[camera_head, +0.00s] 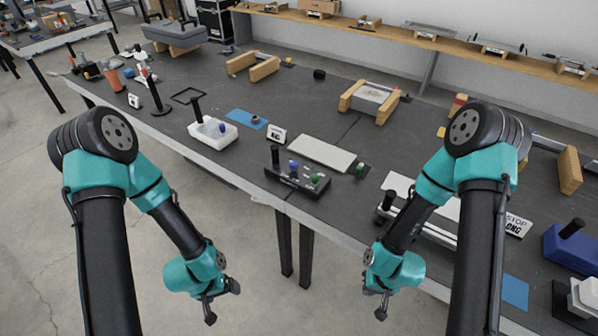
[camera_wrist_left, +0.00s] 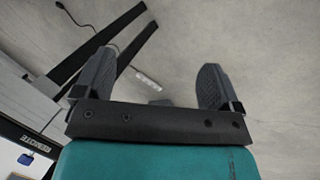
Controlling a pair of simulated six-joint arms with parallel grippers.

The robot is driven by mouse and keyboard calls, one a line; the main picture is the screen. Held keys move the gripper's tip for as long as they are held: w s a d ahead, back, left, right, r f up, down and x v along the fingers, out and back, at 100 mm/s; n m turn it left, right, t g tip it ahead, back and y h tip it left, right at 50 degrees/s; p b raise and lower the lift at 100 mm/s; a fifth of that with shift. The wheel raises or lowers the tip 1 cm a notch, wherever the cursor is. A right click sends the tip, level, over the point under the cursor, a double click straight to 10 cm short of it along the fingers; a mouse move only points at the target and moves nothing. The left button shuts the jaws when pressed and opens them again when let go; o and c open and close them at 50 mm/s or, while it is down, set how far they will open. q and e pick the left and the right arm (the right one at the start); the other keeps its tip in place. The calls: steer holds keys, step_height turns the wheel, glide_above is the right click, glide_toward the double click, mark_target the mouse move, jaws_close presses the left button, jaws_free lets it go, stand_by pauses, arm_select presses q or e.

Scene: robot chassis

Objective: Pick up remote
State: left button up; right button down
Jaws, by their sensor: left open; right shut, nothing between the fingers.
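The closest match is a black control box (camera_head: 297,180) with a joystick and blue and green knobs, near the table's front edge in the head view. My left gripper (camera_head: 222,298) hangs in front of the table over the floor, apart from the box.
The dark table (camera_head: 330,90) spans the view. A white tray (camera_head: 213,132) with a black handle, a white panel (camera_head: 321,153) and a blue sheet (camera_head: 246,119) lie around the box. A blue box (camera_head: 570,248) stands at the right. Black table legs (camera_head: 305,252) show below.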

arm_select(q)
steer(key=shift+c, duration=0.3)
steer(key=c, duration=0.4)
steer(key=shift+o, duration=0.2)
